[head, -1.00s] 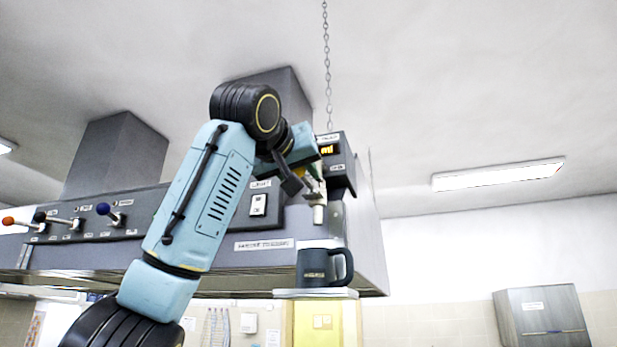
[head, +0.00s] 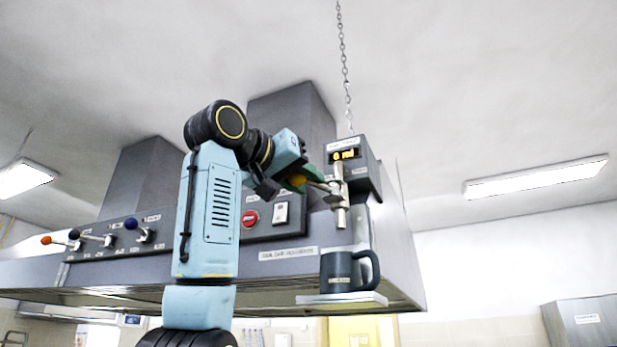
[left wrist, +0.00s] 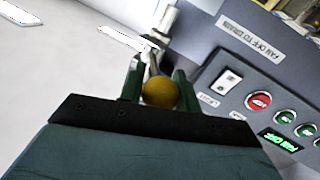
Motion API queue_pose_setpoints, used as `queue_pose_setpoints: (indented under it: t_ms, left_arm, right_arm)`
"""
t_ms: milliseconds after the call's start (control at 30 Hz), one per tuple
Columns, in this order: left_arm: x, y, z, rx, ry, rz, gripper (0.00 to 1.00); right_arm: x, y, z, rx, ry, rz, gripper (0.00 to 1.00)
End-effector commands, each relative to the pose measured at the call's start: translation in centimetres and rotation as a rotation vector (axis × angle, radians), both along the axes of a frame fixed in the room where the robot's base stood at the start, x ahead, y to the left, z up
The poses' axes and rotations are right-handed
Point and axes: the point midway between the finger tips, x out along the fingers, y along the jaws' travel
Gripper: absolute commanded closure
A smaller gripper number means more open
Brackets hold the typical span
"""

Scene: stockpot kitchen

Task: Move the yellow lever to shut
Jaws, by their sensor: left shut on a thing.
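The yellow lever's round knob (head: 297,180) is between the green fingers of my left gripper (head: 305,177), which is shut on it. In the left wrist view, the yellow ball (left wrist: 160,92) sits between both fingertips. The lever's metal rod runs right from the knob to the upright metal spout (head: 340,200) on the grey hood. A dark mug (head: 341,272) stands upright beneath the spout on a pale shelf (head: 343,299). A box with a lit yellow readout (head: 346,154) is above; its figure is hard to read. My right gripper is not in view.
Left on the hood panel are levers with orange (head: 46,240) and blue (head: 131,223) knobs. A red button (head: 250,218) and a white switch (head: 282,213) are near my arm. A chain (head: 345,70) hangs above. Right of the hood is open space.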

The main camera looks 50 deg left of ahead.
Motion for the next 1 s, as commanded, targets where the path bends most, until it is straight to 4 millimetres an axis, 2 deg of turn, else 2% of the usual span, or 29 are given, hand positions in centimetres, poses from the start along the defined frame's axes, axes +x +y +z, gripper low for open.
queue_pose_setpoints:
  t_ms: [467,500,633,667,1000]
  left_arm:
    - [0.00,0.24,0.02,-0.003,-0.002,0.005,1.00]
    - [0.00,0.24,0.02,-0.003,-0.002,0.005,0.66]
    - [0.01,0.18,0.01,-0.002,-0.002,0.003,0.49]
    - [0.01,0.17,0.01,-0.002,-0.002,0.003,0.46]
    - [-0.40,0.01,-0.02,-0.001,-0.002,0.000,0.46]
  right_arm:
    - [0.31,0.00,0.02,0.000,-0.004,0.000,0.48]
    - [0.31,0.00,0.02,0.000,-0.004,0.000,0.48]
    - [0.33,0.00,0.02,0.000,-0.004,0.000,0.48]
    - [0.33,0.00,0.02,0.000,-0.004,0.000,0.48]
    - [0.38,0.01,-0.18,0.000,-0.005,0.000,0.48]
